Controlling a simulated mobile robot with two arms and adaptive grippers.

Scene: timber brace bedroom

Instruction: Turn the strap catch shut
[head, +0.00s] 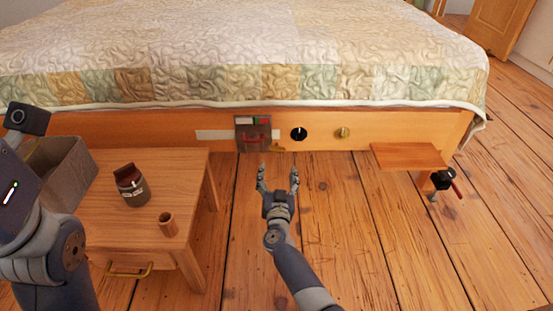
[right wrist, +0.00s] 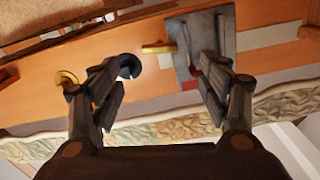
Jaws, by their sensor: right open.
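A dark grey box-like fitting (head: 252,135) with a red handle is on the bed's front board. A small brass bar (head: 277,148) sticks out at its lower right; it looks like the catch, though I cannot be sure. The right wrist view shows the brass bar (right wrist: 158,48) beside the grey fitting (right wrist: 201,45). My right gripper (head: 278,171) is open and empty, in front of the board below the bar. In the right wrist view its fingers (right wrist: 160,70) are spread, with the bar beyond the gap. My left arm shows at the left; its fingers are not visible.
A black round knob (head: 299,134) and a brass knob (head: 343,133) are right of the fitting. A wooden shelf (head: 408,155) juts out farther right, near a black clamp (head: 444,181). A side table (head: 150,245) with a jar (head: 132,186) and cup (head: 168,224) stands left.

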